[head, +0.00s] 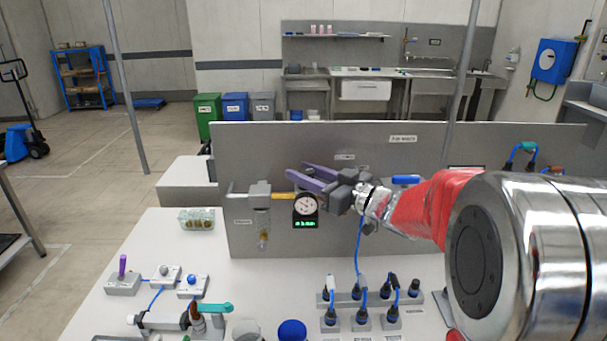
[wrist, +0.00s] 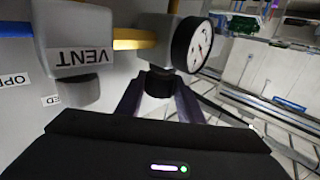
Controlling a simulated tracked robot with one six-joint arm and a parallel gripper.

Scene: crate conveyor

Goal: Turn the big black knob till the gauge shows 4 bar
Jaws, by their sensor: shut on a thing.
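The big black knob (wrist: 158,82) shows in the wrist view, on a grey block next to the gauge. My gripper (wrist: 157,92) has its two purple fingers on either side of this knob, shut on it. The head view shows my gripper (head: 308,180) reaching in from the right at the panel, just above the gauge; its fingers hide the knob there. The round white gauge (head: 305,204) has a black rim and a green lit readout below it, too small to read. It also shows in the wrist view (wrist: 197,45), seen aslant; its value cannot be told.
A block marked VENT (wrist: 75,50) with a dark knob sits close to my gripper. A filter unit (head: 262,195) is left of the gauge. A blue handle (head: 406,180) is on the panel to the right. Plugs with blue hoses (head: 358,292) stand on the bench below.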

